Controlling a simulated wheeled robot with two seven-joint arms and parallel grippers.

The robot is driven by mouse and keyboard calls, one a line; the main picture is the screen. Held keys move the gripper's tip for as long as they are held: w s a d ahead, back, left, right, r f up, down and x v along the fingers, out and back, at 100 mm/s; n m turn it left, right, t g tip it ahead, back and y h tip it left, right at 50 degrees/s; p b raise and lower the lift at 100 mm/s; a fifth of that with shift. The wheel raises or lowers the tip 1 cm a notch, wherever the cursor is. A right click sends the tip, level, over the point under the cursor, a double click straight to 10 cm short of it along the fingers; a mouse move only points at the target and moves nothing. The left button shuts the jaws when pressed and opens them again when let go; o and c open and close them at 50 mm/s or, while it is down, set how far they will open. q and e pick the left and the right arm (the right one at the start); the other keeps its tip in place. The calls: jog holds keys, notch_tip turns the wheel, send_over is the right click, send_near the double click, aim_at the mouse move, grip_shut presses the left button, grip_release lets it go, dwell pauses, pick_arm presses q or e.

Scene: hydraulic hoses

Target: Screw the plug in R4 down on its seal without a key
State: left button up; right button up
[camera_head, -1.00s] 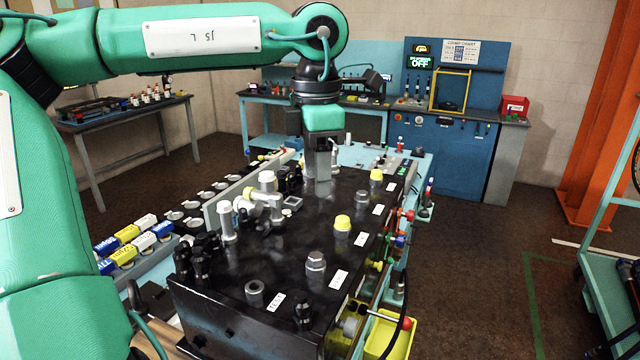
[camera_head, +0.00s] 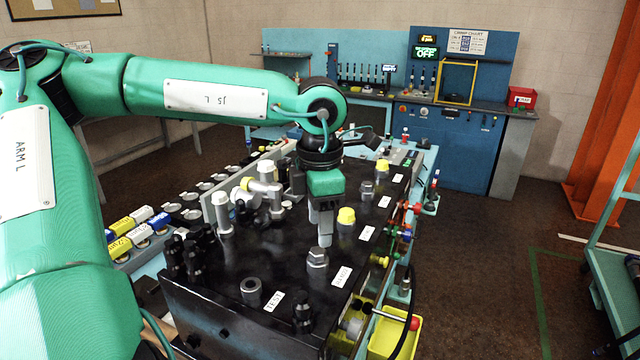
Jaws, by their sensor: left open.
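On the black manifold block (camera_head: 215,305) a row of ports runs from near left to far right. A grey hex plug (camera_head: 317,260) stands upright in the port beside a white label (camera_head: 341,277). Another grey hex-topped plug (camera_head: 367,190) stands farther back, between two yellow-capped ports. The labels are too small for me to tell which port is R4, and I cannot tell whether either plug is seated. My left gripper (camera_head: 325,240) is open and points down just above the nearer grey plug, its fingertips close to the plug's top. My right gripper is not in view.
Yellow caps (camera_head: 346,216) and (camera_head: 382,166) cover neighbouring ports. An open grey port (camera_head: 251,291) is at the near left. Upright fittings (camera_head: 222,215) and black connectors crowd the block's left side.

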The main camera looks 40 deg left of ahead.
aim_at(320, 250)
pick_arm(q)
notch_tip(320, 250, down, 4)
jog(key=shift+f+p, duration=0.1)
jog(key=shift+p, duration=0.35)
jog(key=shift+f, duration=0.6)
